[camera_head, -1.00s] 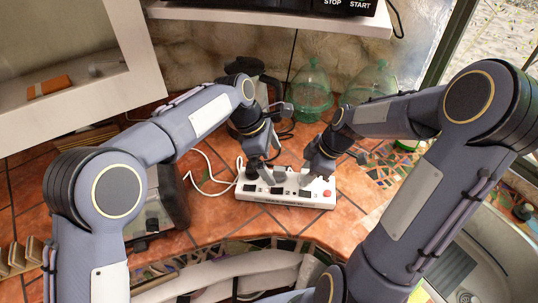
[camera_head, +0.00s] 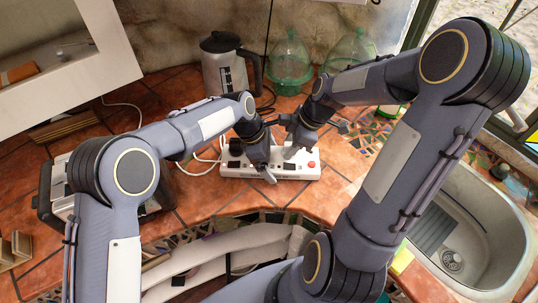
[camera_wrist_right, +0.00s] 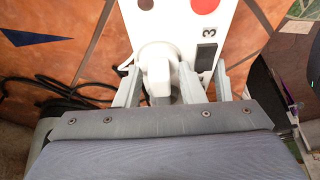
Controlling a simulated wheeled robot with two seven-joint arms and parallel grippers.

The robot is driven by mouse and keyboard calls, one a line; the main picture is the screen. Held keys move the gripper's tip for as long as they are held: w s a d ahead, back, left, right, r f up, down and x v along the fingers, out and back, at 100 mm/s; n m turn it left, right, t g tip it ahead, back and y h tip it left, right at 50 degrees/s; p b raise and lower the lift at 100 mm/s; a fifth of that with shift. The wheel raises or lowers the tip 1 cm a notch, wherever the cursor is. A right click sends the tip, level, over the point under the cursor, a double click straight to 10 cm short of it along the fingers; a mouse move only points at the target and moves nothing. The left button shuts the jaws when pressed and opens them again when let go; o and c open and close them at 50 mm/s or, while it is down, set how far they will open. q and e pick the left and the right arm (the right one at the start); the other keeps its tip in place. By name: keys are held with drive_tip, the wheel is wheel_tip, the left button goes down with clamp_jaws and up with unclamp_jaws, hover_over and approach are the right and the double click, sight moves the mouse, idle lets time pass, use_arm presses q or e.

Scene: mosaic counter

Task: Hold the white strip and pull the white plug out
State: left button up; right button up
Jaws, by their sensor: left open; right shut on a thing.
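The white strip (camera_head: 299,173) lies on the tiled counter with a red button at its right end; its top also shows in the right wrist view (camera_wrist_right: 171,22). The white plug (camera_wrist_right: 157,66) is between the fingers of my right gripper (camera_wrist_right: 158,88), which is shut on it over the strip. Whether its pins are in a socket is hidden. My left gripper (camera_head: 268,173) is open at the middle of the strip, pointing down, with a fingertip at its front edge. Its exact contact is hidden. The plug is not clear in the head view.
A black plug (camera_head: 236,147) stands at the strip's left end. A kettle (camera_head: 226,68) and green glass jars (camera_head: 288,68) stand behind. A toaster (camera_head: 64,183) is at left, a sink (camera_head: 470,240) at right. Black cable lies near the right gripper.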

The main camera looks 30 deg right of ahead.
use_arm(q)
drive_tip(key=c, duration=1.2)
drive_tip(key=o, duration=1.2)
drive_tip(key=shift+c, duration=0.3)
drive_tip(key=c, duration=0.5)
